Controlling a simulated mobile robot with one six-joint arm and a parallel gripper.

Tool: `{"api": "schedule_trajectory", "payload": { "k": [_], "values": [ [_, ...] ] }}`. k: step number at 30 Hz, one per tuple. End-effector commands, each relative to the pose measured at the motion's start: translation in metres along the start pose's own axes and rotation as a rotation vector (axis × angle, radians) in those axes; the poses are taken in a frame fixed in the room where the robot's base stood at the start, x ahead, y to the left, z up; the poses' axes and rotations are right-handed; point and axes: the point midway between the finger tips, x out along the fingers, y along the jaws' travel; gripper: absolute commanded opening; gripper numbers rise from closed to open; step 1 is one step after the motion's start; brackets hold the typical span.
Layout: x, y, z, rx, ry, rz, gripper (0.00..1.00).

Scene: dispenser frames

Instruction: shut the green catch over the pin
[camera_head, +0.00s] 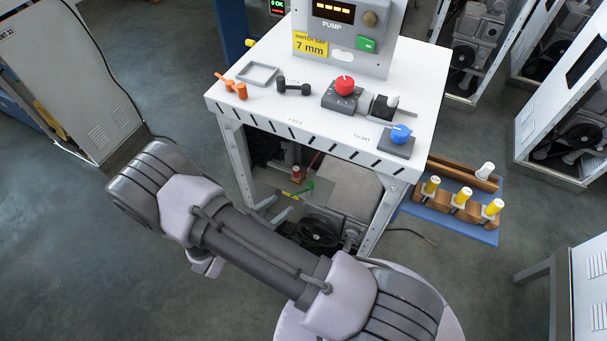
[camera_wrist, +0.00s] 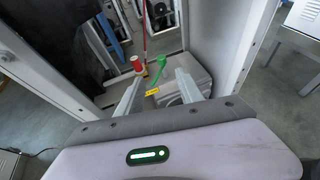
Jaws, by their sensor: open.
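The green catch (camera_wrist: 159,66) is a small green lever with a rounded end, low inside the frame under the white table. It also shows in the head view (camera_head: 304,189). A red-topped cylinder (camera_wrist: 137,64) stands just left of it; I cannot tell whether this is the pin. The catch appears swung away from the cylinder, apart from its top. My gripper (camera_wrist: 157,88) is open and empty, its two pale fingers reaching in under the table towards the catch. In the head view my gripper (camera_head: 275,209) is partly hidden by my wrist.
The white table (camera_head: 265,105) has legs on both sides of the opening. A yellow tag (camera_wrist: 152,92) sits near the catch. A grey machine (camera_head: 345,195) fills the space behind and right. A blue tray (camera_head: 455,222) with yellow-topped pegs lies right of the table.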

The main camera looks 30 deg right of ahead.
Motion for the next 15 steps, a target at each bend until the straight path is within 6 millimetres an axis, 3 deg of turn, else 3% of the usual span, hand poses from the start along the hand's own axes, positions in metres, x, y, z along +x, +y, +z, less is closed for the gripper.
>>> {"api": "schedule_trajectory", "payload": {
  "k": [9, 15],
  "values": [
    [0.093, -0.003, -0.003, 0.006, 0.002, -0.011, 0.44],
    [0.141, -0.003, -0.002, 0.006, 0.002, -0.009, 0.44]
  ]
}}
